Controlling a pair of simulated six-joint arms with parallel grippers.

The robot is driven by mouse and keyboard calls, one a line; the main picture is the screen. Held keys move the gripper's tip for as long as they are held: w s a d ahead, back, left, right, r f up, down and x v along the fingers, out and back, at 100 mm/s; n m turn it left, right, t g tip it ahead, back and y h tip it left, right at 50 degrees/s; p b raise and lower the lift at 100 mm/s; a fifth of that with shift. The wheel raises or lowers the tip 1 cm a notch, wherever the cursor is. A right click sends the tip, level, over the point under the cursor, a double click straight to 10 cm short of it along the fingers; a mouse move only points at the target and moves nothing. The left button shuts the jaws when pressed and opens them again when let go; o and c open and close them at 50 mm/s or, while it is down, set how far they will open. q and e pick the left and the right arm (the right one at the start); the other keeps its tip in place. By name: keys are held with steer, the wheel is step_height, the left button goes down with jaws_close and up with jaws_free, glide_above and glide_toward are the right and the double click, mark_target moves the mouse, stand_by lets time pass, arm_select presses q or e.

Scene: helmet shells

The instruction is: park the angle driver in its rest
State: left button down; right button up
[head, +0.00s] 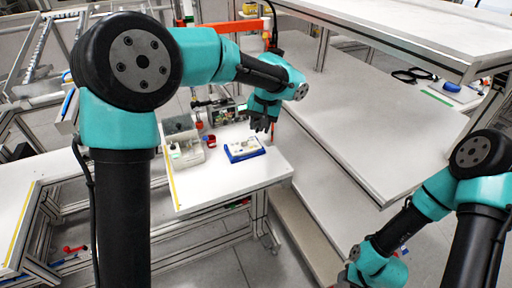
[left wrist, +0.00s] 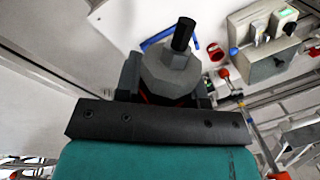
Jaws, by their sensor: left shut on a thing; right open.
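My left gripper (head: 262,127) is above the white table, just over the back right of a blue-edged tray (head: 262,152). In the left wrist view its dark fingers are shut on a grey faceted body with a black cylindrical tip, which I take to be the angle driver (left wrist: 168,72). In the head view the driver is too small to tell from the gripper. The tray shows only partly behind the driver in the left wrist view. I cannot tell which fixture is the rest.
A beige box (head: 187,152) stands on the table left of the tray; it also shows in the left wrist view (left wrist: 268,66). A red cup-like part (head: 211,141) is between them. A large grey bench (head: 350,125) is to the right. The table's front is clear.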

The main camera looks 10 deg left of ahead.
stand_by(0.3)
arm_select(q)
jaws_free()
stand_by(0.6)
steer(key=shift+d+r, duration=0.3)
steer(key=shift+r, duration=1.5)
steer(key=shift+d+r, duration=0.25)
steer(key=shift+r, duration=1.6)
steer(key=shift+d+r, duration=0.3)
steer(key=shift+r, duration=1.5)
